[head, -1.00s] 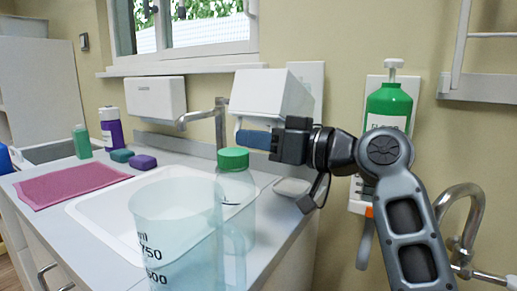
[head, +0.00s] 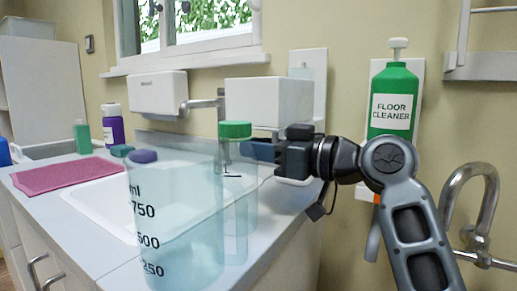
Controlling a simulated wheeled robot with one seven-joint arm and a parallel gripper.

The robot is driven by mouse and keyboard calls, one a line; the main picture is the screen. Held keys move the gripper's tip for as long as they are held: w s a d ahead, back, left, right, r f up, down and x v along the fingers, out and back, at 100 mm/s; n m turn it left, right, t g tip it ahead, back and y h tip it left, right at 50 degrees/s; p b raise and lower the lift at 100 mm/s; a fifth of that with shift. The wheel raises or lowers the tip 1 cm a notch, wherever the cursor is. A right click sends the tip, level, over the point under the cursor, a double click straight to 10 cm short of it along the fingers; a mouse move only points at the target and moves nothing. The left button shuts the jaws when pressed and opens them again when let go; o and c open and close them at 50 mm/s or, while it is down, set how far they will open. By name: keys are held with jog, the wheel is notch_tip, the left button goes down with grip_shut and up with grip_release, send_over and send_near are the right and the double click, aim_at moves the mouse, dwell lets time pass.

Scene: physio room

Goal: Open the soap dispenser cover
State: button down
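The white box-shaped soap dispenser cover (head: 268,104) stands out from the wall right of the tap. Behind its right end a white back plate (head: 318,90) shows, with a pale container (head: 300,73) against it, so the cover appears swung out from the plate. My gripper (head: 258,151) is just below the cover, its blue fingertips pointing left, partly behind the green-capped clear bottle. I see the fingers edge-on and cannot tell their gap, or whether they touch the cover.
A clear measuring beaker (head: 175,225) and the green-capped bottle (head: 238,195) stand in front on the counter, by the sink (head: 100,205). A green floor cleaner bottle (head: 392,100) hangs right of my gripper. A white wall dispenser (head: 157,95) is left of the tap (head: 220,110).

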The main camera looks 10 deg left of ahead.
jog(key=shift+s+a+f, duration=0.1)
jog(key=shift+s, duration=0.05)
jog(key=c, duration=1.2)
grip_release()
jog(key=shift+d, duration=0.45)
jog(key=p+v, duration=0.1)
jog(key=v, duration=0.6)
jog(key=shift+s, duration=0.1)
jog(key=shift+d, duration=0.1)
